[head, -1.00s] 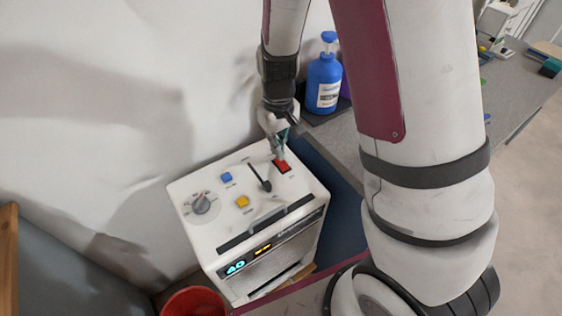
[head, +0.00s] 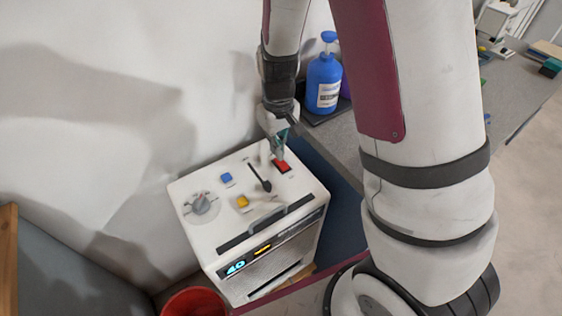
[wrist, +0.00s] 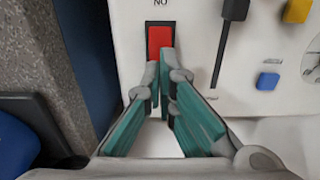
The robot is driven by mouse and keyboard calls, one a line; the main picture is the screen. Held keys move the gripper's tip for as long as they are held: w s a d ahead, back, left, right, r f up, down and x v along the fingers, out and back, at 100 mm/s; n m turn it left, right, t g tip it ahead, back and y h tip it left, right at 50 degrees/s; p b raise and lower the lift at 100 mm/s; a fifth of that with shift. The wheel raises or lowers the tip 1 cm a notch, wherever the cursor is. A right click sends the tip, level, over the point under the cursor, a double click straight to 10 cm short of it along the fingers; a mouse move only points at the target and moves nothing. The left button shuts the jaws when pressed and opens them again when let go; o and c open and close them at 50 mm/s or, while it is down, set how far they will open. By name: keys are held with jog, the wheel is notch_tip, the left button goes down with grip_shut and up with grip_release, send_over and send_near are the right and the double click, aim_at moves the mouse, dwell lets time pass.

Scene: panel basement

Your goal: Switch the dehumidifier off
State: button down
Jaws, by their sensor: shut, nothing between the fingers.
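The white dehumidifier (head: 215,228) stands against the wall, with its controls on the top panel. Its red switch (head: 282,166) is at the panel's far right corner. In the wrist view the red switch (wrist: 160,40) sits in a dark frame, with lettering that reads "NO" above it. My gripper (head: 279,152) is shut and empty, its fingertips (wrist: 166,55) at the switch's lower edge in the wrist view. I cannot tell whether they touch it. The display (head: 236,268) is lit and reads 40, with an amber light beside it.
The panel also has a black lever (head: 260,178), a blue button (head: 226,177), a yellow button (head: 242,202) and a grey dial (head: 201,204). A red bucket (head: 194,302) is in front. A blue bottle (head: 323,82) stands on the grey counter (head: 345,135).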

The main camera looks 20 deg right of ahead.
jog(key=shift+f+b, duration=0.7)
jog(key=shift+f, duration=0.4)
dwell(0.5)
jog(key=shift+r+p, duration=2.45)
jog(key=shift+r, duration=1.1)
jog(key=shift+r, duration=0.15)
jog(key=s+r+m+t, duration=0.1)
jog(key=s+r+t, duration=0.1)
jog(key=s+r, duration=0.65)
jog(key=s+r+t, duration=0.1)
jog(key=s+r, duration=0.5)
jog(key=r, duration=0.6)
jog(key=s+r+m+t, duration=0.1)
jog(key=s+r, duration=0.1)
jog(key=s, duration=0.6)
jog(key=shift+s+d, duration=0.2)
